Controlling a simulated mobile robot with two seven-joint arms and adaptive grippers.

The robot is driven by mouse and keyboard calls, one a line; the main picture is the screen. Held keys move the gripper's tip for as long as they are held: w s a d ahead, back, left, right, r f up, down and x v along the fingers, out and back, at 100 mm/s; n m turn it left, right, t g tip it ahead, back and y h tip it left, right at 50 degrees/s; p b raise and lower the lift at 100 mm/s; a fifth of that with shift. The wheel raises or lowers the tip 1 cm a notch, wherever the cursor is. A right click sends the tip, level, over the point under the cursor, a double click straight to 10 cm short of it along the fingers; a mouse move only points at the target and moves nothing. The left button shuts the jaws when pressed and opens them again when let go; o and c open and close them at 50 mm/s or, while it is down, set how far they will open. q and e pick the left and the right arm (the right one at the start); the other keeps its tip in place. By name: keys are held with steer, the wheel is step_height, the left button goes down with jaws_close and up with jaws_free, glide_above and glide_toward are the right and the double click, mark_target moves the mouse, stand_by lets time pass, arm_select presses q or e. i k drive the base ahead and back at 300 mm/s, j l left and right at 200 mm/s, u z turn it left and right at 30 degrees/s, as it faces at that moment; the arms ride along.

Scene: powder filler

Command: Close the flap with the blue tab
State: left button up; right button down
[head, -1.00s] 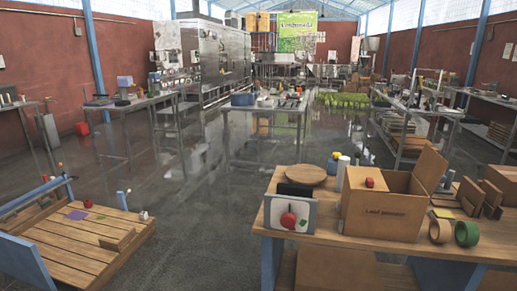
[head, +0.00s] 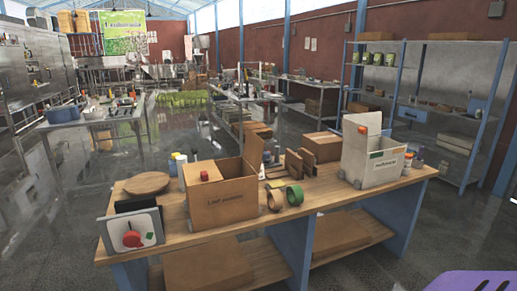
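A cardboard box (head: 219,202) with dark lettering stands on the wooden workbench (head: 330,195). It is open on top, and one flap (head: 254,150) stands up at its back right. A small red-orange piece (head: 204,176) shows at its left rim. A white box (head: 384,172) with a green label stands near the bench's right end, its tall back panel (head: 361,138) upright. An orange-red piece (head: 362,130) shows on that panel. I cannot make out a blue tab on either box. Neither of my grippers is in view.
A tablet-like panel (head: 134,231), a round wooden board (head: 147,184), brown tape (head: 275,199) and green tape (head: 294,195) are on the bench. A cardboard carton (head: 340,230) is on the lower shelf. A purple object (head: 470,282) shows at the bottom right. Floor is open at left.

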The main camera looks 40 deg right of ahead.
mark_target(254, 153)
steer(key=l, duration=1.6)
steer(key=k+l, duration=0.15)
steer(key=l, duration=1.45)
